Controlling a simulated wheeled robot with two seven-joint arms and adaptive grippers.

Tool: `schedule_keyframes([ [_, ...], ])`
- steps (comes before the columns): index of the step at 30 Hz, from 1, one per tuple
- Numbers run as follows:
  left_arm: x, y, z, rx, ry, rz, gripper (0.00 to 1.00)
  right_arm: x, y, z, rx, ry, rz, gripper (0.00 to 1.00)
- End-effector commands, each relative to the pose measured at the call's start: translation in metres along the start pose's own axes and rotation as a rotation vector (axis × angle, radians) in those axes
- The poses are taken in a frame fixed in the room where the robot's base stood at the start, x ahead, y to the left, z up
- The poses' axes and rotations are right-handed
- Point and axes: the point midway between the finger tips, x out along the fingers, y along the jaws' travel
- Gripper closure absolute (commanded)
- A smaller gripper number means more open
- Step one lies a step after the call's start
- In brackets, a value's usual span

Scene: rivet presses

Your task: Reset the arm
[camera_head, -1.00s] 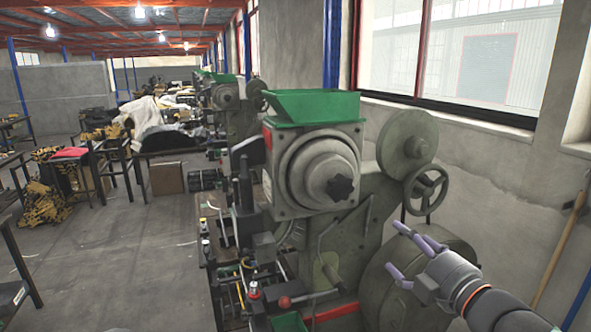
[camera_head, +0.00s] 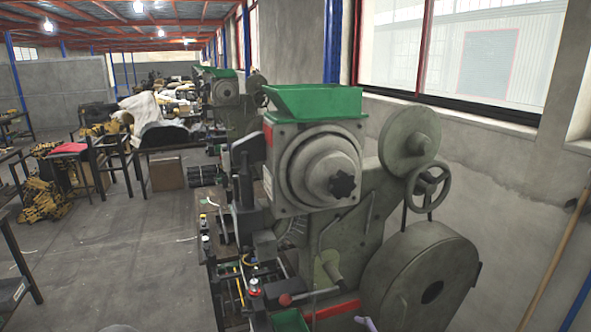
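A rivet press (camera_head: 320,170) with a green hopper (camera_head: 315,101) on top stands in the middle of the view. Its handwheel (camera_head: 427,187) and large flywheel (camera_head: 420,280) are on its right side. Only a small purple fingertip of my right gripper (camera_head: 366,323) shows at the bottom edge, in front of the press. The rest of that gripper is out of frame, so its opening is hidden. My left gripper is not in view.
More presses (camera_head: 222,95) stand in a row behind this one along the window wall. Tables (camera_head: 110,155) with cloth and yellow items stand at the left. The grey floor (camera_head: 130,250) between them is largely clear. A wooden pole (camera_head: 552,265) leans at the right wall.

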Motion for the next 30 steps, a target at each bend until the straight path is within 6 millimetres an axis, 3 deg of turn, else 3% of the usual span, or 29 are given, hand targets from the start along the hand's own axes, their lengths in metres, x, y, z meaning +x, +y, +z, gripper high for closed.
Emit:
schedule_keyframes([
  [1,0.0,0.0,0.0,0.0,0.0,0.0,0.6,0.013,-0.013,0.028,0.064,-0.055,-0.024,0.08],
  [3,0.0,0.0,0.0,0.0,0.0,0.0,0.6,0.027,-0.028,0.063,0.156,-0.124,-0.045,0.08],
  [9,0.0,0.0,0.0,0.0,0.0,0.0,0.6,0.047,-0.08,0.164,0.409,-0.342,-0.084,0.08],
  [14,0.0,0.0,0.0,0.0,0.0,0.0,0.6,0.044,-0.129,0.243,0.598,-0.533,-0.091,0.08],
  [18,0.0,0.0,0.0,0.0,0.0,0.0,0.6,0.03,-0.17,0.3,0.736,-0.692,-0.081,0.08],
  [24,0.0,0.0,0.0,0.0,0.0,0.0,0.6,0.01,-0.206,0.346,0.85,-0.839,-0.06,0.08],
  [30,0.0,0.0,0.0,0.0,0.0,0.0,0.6,0.003,-0.215,0.356,0.877,-0.875,-0.052,0.08],
])
